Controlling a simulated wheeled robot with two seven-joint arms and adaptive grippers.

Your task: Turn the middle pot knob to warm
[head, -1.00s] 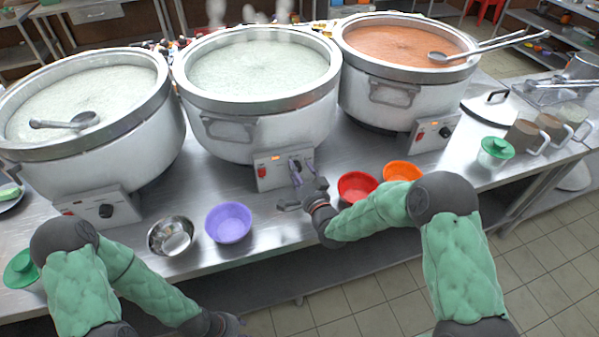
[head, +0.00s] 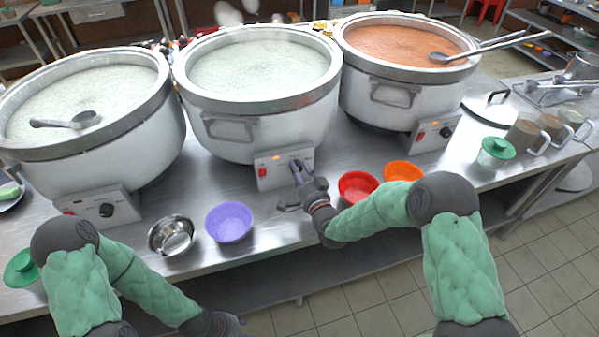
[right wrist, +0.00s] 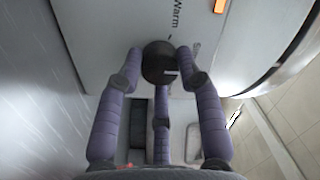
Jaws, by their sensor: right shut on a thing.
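The middle pot (head: 285,122) is a big white stockpot of pale congee with a control panel (head: 276,178) at its front base. The panel has a red switch, a small lit orange display and a dark round knob (right wrist: 158,62). My right gripper (head: 299,168) is at the panel, its purple fingers shut around the knob, which they mostly hide in the head view. The right wrist view shows the fingers (right wrist: 160,68) on both sides of the knob and a "Warm" label (right wrist: 178,16) beside it. My left gripper (head: 226,325) is low at the bottom edge, its fingers unclear.
Similar pots stand left (head: 150,150) and right (head: 365,92) with their own panels. A steel bowl (head: 172,236), purple bowl (head: 229,222), red bowl (head: 357,186) and orange bowl (head: 403,171) line the counter's front. The red bowl is close to my right wrist.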

